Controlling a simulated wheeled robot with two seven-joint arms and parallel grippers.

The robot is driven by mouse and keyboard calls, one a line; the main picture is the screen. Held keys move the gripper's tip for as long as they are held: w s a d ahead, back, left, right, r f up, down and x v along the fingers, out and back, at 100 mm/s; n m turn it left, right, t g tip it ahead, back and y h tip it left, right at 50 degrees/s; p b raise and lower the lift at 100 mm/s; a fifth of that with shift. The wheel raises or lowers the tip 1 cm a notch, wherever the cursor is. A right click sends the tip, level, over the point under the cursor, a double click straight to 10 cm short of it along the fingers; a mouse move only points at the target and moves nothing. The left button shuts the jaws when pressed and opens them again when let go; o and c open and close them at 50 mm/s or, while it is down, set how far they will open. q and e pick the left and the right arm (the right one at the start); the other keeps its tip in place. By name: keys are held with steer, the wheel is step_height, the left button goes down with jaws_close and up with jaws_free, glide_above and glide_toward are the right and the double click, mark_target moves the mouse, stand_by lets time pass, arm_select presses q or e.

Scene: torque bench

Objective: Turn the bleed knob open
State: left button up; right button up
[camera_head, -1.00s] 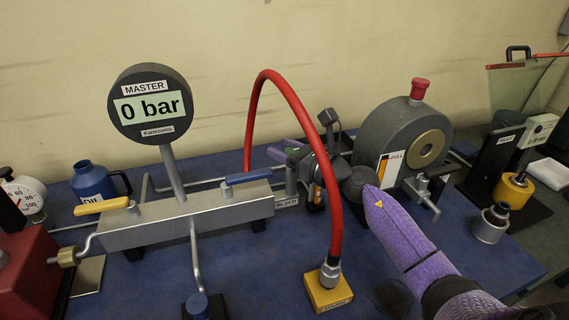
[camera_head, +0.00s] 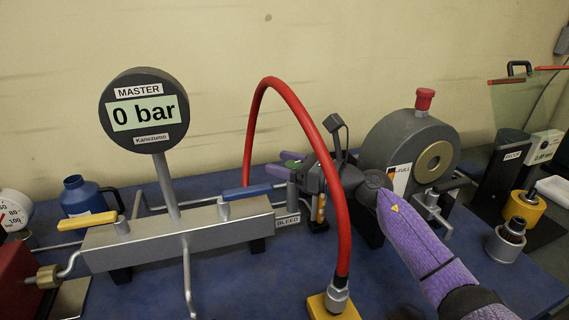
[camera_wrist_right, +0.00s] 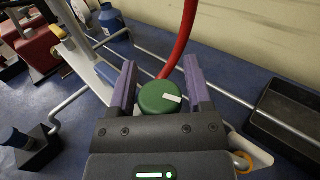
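The bleed knob (camera_wrist_right: 160,97) is round and green with a white bar mark, and shows between the two purple fingers of my right gripper (camera_wrist_right: 160,72) in the right wrist view. Narrow gaps seem to show between the fingers and the knob's sides, and I see no clear grip. In the head view my right gripper (camera_head: 283,163) reaches left behind the red hose at the manifold's right end, and the knob is mostly hidden there. A BLEED label (camera_head: 288,220) sits just below. My left gripper is not in view.
The red hose (camera_head: 342,200) arches in front of my right wrist. The master gauge (camera_head: 144,110) reads 0 bar above the grey manifold (camera_head: 180,238), which has yellow and blue levers. A grey drum (camera_head: 395,140) with a red button stands behind my right arm.

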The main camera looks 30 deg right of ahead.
steer(key=shift+o, duration=1)
steer(key=v, duration=1)
steer(key=shift+r, duration=0.1)
